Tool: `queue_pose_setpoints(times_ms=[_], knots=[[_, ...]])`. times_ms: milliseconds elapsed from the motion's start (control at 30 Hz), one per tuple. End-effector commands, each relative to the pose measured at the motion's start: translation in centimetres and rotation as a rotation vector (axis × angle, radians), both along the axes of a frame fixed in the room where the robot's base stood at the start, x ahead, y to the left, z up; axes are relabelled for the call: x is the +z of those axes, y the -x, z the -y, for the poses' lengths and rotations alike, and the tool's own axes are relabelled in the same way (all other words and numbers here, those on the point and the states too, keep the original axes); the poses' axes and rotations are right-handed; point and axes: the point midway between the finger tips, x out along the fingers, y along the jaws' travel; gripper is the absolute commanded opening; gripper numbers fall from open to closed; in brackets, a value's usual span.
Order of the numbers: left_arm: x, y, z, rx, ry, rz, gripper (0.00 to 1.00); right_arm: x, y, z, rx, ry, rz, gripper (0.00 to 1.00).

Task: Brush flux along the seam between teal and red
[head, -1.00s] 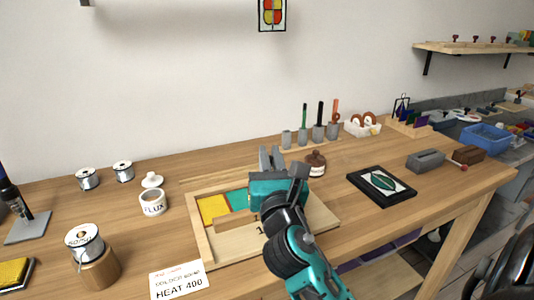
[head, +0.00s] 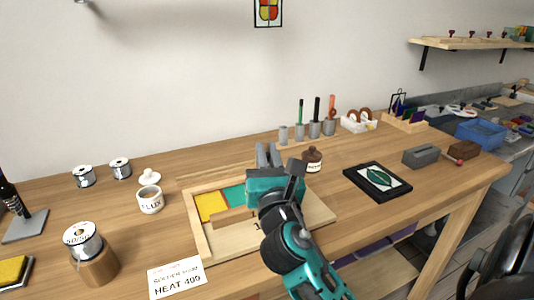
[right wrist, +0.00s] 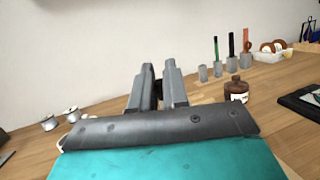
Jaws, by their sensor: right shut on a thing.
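In the head view the wooden tray (head: 207,246) holds a yellow piece (head: 211,207) and a teal piece (head: 234,195) side by side. No red piece shows; my right gripper and arm cover the middle and right of the tray. My right gripper (head: 266,153) is above the tray's back part, with its fingers pointing toward the wall. In the right wrist view its fingers (right wrist: 158,85) are close together on a thing, of which only a dark bit shows between them. The white FLUX pot (head: 150,200) stands open left of the tray. My left gripper is not in view.
A round white lid (head: 149,177) and solder spools (head: 120,168) are behind the pot. A brown bottle (head: 312,159) stands just right of the gripper. A rack of upright tools (head: 315,128) is behind. A framed leaf picture (head: 377,181) lies right of the tray.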

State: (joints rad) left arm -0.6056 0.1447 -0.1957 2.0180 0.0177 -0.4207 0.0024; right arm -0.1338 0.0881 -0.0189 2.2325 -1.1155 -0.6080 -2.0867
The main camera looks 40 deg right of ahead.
Motion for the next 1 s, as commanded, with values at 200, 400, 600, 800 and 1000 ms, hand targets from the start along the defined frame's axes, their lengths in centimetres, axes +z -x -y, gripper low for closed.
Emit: queue_pose_setpoints(times_ms=[200, 400, 600, 800, 1000], knots=[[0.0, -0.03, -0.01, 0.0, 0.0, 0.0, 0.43, 0.0, 0.0, 0.0, 0.0, 0.0, 0.001, 0.0], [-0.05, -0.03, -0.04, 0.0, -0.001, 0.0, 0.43, -0.03, 0.0, 0.0, 0.0, 0.0, 0.001, 0.0], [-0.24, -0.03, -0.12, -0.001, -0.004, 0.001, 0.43, -0.27, 0.0, 0.0, 0.0, 0.0, 0.001, 0.0], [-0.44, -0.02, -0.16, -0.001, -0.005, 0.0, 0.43, -0.52, 0.0, 0.01, 0.0, 0.0, 0.001, 0.0], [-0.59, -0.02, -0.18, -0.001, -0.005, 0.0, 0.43, -0.71, 0.0, 0.0, 0.0, 0.0, 0.001, 0.0]])
